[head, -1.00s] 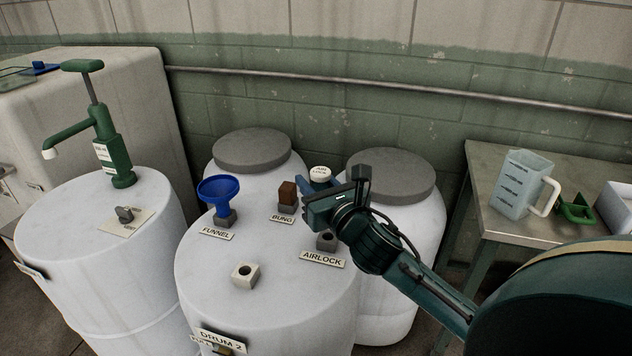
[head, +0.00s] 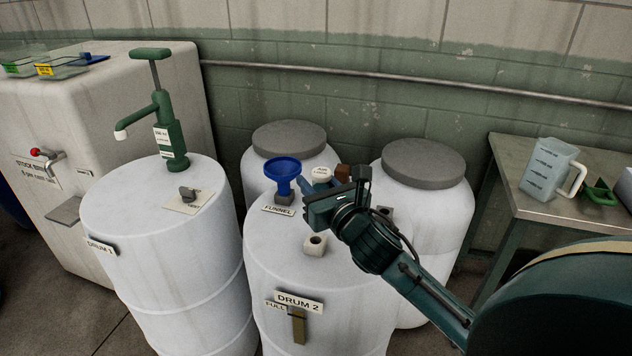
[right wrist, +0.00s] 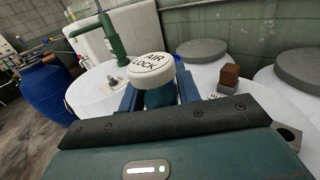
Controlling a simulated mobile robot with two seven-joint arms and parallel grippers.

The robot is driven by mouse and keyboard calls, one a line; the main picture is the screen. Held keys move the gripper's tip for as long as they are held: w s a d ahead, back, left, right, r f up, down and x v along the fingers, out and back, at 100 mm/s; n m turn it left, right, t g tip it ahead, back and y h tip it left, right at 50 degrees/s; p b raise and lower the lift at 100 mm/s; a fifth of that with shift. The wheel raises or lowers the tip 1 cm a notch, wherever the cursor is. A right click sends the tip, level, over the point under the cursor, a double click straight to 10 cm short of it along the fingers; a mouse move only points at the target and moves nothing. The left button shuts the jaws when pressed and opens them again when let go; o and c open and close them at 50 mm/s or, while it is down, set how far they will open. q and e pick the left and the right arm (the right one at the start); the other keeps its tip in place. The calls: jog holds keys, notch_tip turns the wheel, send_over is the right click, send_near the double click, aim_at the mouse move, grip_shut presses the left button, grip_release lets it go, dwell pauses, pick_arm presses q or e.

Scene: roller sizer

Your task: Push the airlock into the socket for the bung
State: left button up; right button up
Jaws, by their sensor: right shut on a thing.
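My right gripper (head: 322,187) is shut on the airlock, which has a round white cap (head: 321,172) lettered AIR LOCK. The airlock also shows upright between the two blue fingers in the right wrist view (right wrist: 152,68). It is held above the top of DRUM 2 (head: 275,235), apart from the sockets. The brown bung (head: 343,172) is partly behind my gripper; in the right wrist view the bung (right wrist: 229,77) stands in a grey socket (right wrist: 226,90) to the right of the airlock. My left gripper is not in view.
A blue funnel (head: 283,172) stands in its socket on DRUM 2. An empty grey block with a hole (head: 314,244) sits near the front. DRUM 1 (head: 140,215) with a green pump (head: 170,130) stands left. A steel table with a jug (head: 548,168) is right.

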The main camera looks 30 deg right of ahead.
aim_at(311, 234)
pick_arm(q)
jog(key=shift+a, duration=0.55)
pick_arm(e)
jog(key=shift+a, duration=0.6)
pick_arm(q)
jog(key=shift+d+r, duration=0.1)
pick_arm(e)
notch_tip(311, 234, down, 3)
jog(key=shift+b, duration=0.75)
jog(key=shift+f, duration=0.4)
jog(key=shift+f+b, duration=0.85)
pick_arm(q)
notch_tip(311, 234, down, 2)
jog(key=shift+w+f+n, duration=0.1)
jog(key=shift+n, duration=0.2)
pick_arm(e)
jog(key=shift+f, duration=0.25)
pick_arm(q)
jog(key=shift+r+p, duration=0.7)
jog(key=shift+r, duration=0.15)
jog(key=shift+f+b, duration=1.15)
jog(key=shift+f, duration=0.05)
pick_arm(e)
jog(key=shift+f, duration=1.75)
